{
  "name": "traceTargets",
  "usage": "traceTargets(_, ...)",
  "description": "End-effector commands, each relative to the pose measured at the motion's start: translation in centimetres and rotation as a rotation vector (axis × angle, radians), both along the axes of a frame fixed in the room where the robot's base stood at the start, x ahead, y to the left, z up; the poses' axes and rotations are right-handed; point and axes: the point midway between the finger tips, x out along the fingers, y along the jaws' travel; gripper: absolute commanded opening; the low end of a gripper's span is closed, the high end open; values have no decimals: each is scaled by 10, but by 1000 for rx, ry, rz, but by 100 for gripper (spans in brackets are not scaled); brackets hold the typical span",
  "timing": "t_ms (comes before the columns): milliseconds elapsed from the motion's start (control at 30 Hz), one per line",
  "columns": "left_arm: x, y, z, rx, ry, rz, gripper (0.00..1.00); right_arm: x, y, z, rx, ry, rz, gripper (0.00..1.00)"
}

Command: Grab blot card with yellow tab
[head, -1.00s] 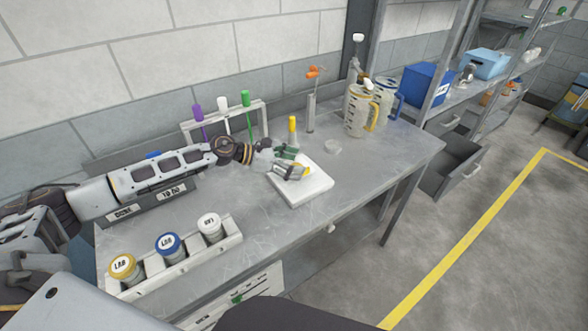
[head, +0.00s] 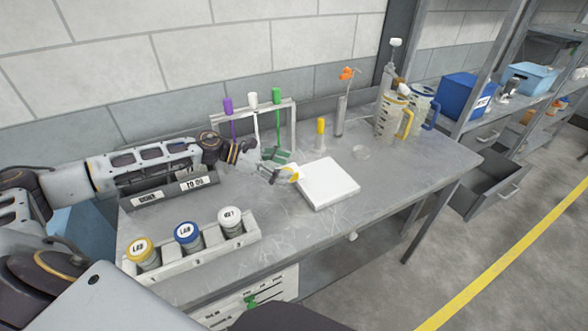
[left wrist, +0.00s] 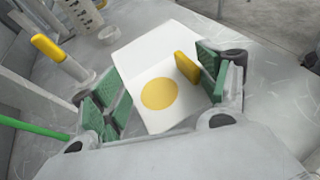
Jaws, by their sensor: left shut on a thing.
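My left gripper (head: 280,174) is at the left edge of the white block (head: 332,188) on the bench. It is shut on the blot card, whose yellow tab (head: 289,174) shows at the fingers. In the left wrist view the white card (left wrist: 145,112) bears a yellow round spot and lies between the green-padded fingers (left wrist: 163,88). Its yellow tab (left wrist: 187,68) is beside the right-hand pad. The white block (left wrist: 168,42) shows behind the card. Pad contact is hard to make out. My right gripper is not in view.
A rack with purple, white and green-handled tools (head: 253,98) stands behind the gripper. A yellow-capped bottle (head: 320,134), a clear dish (head: 361,152) and jugs (head: 392,115) stand farther right. Lidded jars (head: 187,236) sit in a front holder. The bench's front middle is clear.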

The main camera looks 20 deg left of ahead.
Motion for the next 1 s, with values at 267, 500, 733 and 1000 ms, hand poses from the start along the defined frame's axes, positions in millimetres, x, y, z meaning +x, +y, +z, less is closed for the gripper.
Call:
traceTargets(267,-15,26,-2,2,4,1,62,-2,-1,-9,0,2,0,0)
traceTargets(500,-25,43,-1,2,3,-1,62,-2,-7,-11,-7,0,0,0)
traceTargets(733,-31,54,0,2,1,0,62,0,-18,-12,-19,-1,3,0)
traceTargets(1000,-33,57,1,0,-1,0,62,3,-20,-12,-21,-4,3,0)
